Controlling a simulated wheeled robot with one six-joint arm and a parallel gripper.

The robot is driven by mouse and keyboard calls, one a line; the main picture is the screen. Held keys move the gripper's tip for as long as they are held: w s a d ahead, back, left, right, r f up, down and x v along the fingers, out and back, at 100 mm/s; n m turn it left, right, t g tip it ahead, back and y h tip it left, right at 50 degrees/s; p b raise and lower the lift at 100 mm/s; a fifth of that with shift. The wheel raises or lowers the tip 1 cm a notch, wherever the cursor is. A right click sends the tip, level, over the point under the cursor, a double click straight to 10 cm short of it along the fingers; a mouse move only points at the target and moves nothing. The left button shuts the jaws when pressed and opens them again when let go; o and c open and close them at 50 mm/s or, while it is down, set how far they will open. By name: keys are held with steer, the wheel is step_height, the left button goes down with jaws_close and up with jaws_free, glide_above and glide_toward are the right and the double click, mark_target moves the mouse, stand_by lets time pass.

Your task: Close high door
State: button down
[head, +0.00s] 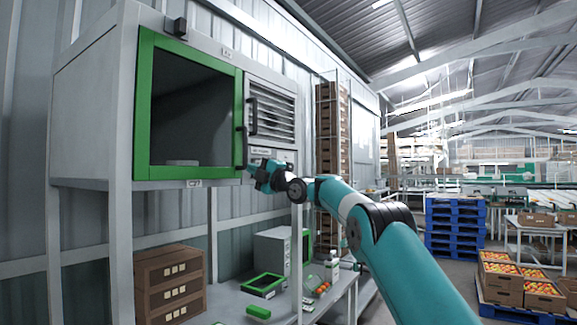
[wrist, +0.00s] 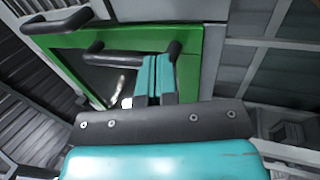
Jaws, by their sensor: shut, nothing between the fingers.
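The high door has a green frame (head: 141,105) around a dark pane, on the front of a raised grey cabinet (head: 95,110) in the head view. It lies along the cabinet front; I cannot tell whether a small gap remains. A black bar handle (head: 240,148) stands at its right edge. My gripper (head: 250,168) is at the door's lower right corner, close to the handle's lower end. In the wrist view its teal fingers (wrist: 155,78) are together and empty, in front of the green frame (wrist: 120,40). Whether they touch the door or handle is unclear.
A louvred panel (head: 272,108) with its own black handle (head: 252,116) adjoins the door on the right. Below, a bench holds brown crates (head: 170,283) and a green-rimmed tray (head: 265,285). Blue pallets (head: 455,228) and tomato boxes (head: 500,283) stand on the floor at right.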

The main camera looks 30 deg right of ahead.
steer(key=shift+a+r, duration=0.2)
steer(key=shift+r, duration=0.15)
steer(key=w+d+f+b+v, duration=0.1)
steer(key=d+b+v, duration=0.2)
steer(key=b+v, duration=1)
steer(key=s+a+f+m+g, duration=0.1)
steer(key=a+f+m+g, duration=0.25)
steer(key=a, duration=0.35)
steer(key=s+a+f+m+g, duration=0.15)
steer(key=a+f, duration=0.25)
steer(key=a, duration=0.4)
steer(key=s+a+f+m+g+h, duration=0.1)
steer(key=s+a+f+m+g, duration=0.45)
steer(key=s+a+f, duration=0.6)
steer(key=s+a+f+m+g+h, duration=0.1)
steer(key=s+f+g, duration=0.3)
steer(key=s+f, duration=0.4)
steer(key=s+a+f+m+g+h, duration=0.2)
steer(key=s+f, duration=0.7)
steer(key=s, duration=1.3)
steer(key=a+m+g+p, duration=0.1)
steer(key=m+g, duration=0.1)
steer(key=g, duration=0.1)
steer(key=shift+a+f, duration=0.2)
steer(key=shift+a, duration=0.15)
